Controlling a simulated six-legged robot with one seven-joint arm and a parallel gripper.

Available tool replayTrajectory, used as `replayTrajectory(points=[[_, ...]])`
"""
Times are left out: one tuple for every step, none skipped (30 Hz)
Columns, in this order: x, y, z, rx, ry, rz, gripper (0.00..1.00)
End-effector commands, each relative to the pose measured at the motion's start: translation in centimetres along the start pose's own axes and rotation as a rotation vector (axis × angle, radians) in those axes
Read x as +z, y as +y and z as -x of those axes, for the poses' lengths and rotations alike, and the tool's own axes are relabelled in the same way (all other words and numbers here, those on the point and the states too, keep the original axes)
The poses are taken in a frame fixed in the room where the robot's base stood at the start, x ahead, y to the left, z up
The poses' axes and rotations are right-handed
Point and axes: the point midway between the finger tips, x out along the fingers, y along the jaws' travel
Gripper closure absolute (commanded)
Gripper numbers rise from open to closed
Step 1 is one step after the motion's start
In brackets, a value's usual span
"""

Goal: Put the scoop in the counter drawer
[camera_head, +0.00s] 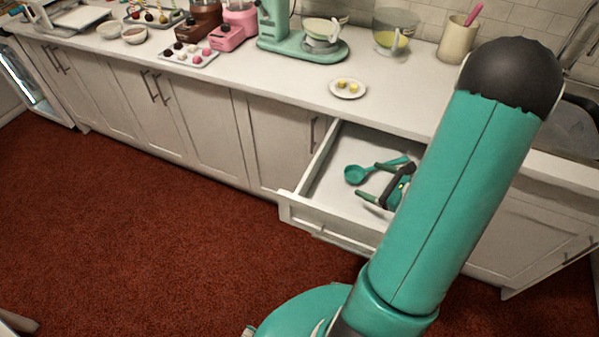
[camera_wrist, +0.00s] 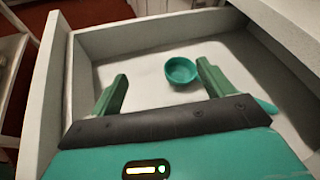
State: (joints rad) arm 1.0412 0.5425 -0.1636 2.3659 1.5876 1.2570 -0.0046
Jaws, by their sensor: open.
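The teal scoop (camera_head: 355,174) lies inside the open counter drawer (camera_head: 312,212), its bowl to the left and its handle running right. In the wrist view, the scoop's round bowl (camera_wrist: 181,72) is on the pale drawer floor, just beyond my fingertips. Part of its handle is hidden behind my right finger. My gripper (camera_head: 376,181) is over the drawer with its fingers apart. In the wrist view, my gripper (camera_wrist: 162,70) is open, with nothing held between its fingers. The drawer's walls (camera_wrist: 52,75) surround the scoop.
The countertop (camera_head: 290,80) above the drawer holds a plate with yellow sweets (camera_head: 347,89), a teal stand mixer (camera_head: 300,40) and a utensil crock (camera_head: 457,42). Closed cabinets stand left of the drawer. The red carpet (camera_head: 130,220) in front is clear.

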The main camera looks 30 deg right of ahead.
Motion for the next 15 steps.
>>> replayTrajectory(points=[[2.6,1.0,-1.0,0.076,-0.011,0.083,0.2],[4.1,1.8,-1.5,0.126,-0.015,0.134,0.2],[6.0,3.0,-2.1,0.196,-0.019,0.207,0.2],[7.3,3.9,-2.5,0.25,-0.021,0.265,0.2],[8.7,4.9,-2.8,0.302,-0.024,0.325,0.2],[10.3,6.2,-3.1,0.37,-0.025,0.404,0.2],[11.4,7.2,-3.3,0.418,-0.025,0.464,0.2],[12.5,8.2,-3.4,0.466,-0.026,0.525,0.2],[13.8,9.5,-3.4,0.527,-0.024,0.608,0.2],[14.7,10.5,-3.3,0.572,-0.023,0.672,0.2],[15.6,11.5,-3.2,0.615,-0.022,0.735,0.2],[16.6,12.7,-3.0,0.67,-0.019,0.823,0.2],[17.4,13.5,-2.9,0.709,-0.017,0.89,0.2],[18.1,14.3,-2.6,0.747,-0.014,0.958,0.2],[19.0,15.3,-2.2,0.794,-0.008,1.048,0.2]])
